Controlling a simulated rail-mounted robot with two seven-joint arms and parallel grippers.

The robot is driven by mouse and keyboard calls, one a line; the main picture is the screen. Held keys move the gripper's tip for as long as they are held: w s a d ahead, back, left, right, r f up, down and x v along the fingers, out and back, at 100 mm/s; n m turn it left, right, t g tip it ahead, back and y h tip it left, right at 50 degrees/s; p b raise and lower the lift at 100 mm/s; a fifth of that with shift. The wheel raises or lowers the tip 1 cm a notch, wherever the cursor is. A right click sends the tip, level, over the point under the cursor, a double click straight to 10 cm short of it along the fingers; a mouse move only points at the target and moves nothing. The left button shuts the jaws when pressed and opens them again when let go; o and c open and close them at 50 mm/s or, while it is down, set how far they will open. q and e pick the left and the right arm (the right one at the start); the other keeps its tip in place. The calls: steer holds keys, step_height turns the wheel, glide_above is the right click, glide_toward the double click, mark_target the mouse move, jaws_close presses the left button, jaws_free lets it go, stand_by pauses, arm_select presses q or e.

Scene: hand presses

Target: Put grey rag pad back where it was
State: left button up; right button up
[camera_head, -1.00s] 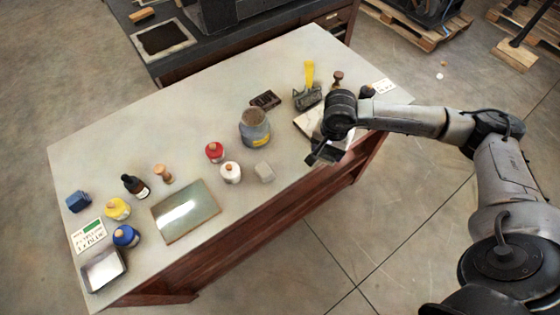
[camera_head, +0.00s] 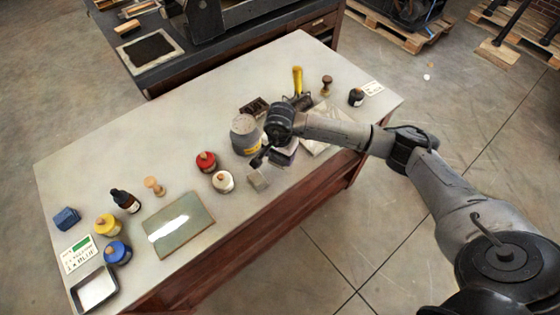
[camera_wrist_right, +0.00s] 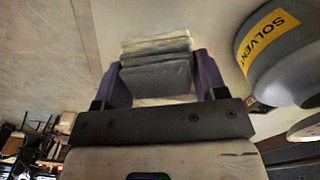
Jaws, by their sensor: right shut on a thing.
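The grey rag pad (camera_head: 258,181) is a small, layered block near the front edge of the table, right of the white-labelled jar. My right gripper (camera_head: 259,169) is over it from behind, with its fingers down at the pad. In the right wrist view the folded grey pad (camera_wrist_right: 157,75) sits between the two fingers, which are shut on it. The pad looks to be at or very near the tabletop; any gap is hard to tell. My left gripper is not in view.
The grey solvent can (camera_head: 244,135) stands close behind the gripper. A white jar (camera_head: 222,181) and a red jar (camera_head: 205,162) stand to the left. A glass slab (camera_head: 178,222) lies further left. Bare tabletop (camera_head: 240,215) lies in front of the pad.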

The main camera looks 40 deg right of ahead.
mark_target(280, 162)
steer(key=shift+f, duration=2)
steer(key=shift+f+b, duration=0.1)
steer(key=shift+b, duration=0.3)
steer(key=o, duration=0.9)
